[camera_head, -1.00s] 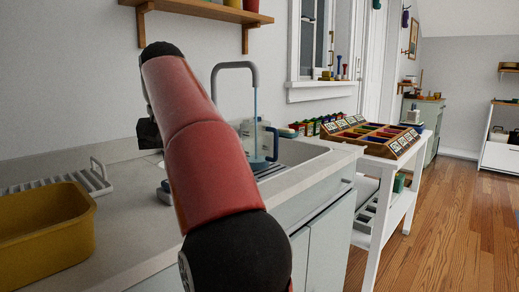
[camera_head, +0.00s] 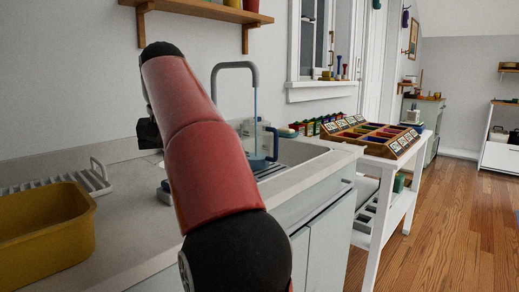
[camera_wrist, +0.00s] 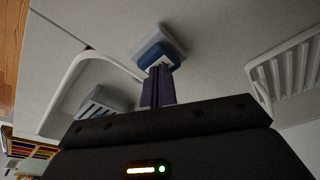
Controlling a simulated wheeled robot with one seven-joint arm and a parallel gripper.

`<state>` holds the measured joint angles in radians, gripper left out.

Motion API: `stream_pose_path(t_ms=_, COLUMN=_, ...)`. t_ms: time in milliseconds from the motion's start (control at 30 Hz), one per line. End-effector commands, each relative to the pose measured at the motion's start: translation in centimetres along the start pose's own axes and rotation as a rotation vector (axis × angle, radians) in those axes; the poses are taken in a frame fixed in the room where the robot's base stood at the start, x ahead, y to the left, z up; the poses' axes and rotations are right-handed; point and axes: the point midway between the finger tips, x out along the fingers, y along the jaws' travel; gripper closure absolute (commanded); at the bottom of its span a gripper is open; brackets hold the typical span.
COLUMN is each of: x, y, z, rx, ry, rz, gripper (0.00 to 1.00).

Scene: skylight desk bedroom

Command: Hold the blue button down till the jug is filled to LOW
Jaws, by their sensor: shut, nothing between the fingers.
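The jug (camera_head: 266,142) is clear with a blue handle and stands under the tap (camera_head: 236,66) in the sink area. A thin blue stream (camera_head: 256,102) runs from the tap into it. Blue shows in its lower part; my arm partly hides it, and no LOW mark is legible. In the wrist view the blue button (camera_wrist: 158,54) sits on a pale grey base (camera_wrist: 160,38). My gripper (camera_wrist: 158,70) is shut and empty, its purple fingertips against the button as far as I can see. In the head view my arm hides the gripper.
A yellow tub (camera_head: 45,235) and a grey drying rack (camera_head: 75,181) are on the counter at left. A white cart (camera_head: 384,165) with a sorting box (camera_head: 350,131) stands right of the sink. Wooden floor at right is free.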

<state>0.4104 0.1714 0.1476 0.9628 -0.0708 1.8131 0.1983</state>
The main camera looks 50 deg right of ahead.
Motion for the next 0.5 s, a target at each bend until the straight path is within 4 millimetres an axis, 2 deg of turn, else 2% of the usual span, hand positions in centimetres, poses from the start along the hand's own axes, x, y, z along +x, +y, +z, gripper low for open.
stream_pose_path(t_ms=233, x=-0.5, y=0.0, z=-0.1, rx=0.000, ry=-0.002, rz=0.000, gripper=1.00)
stream_pose_path(t_ms=500, x=-3.9, y=0.0, z=-0.8, rx=0.000, ry=-0.002, rz=0.001, gripper=1.00)
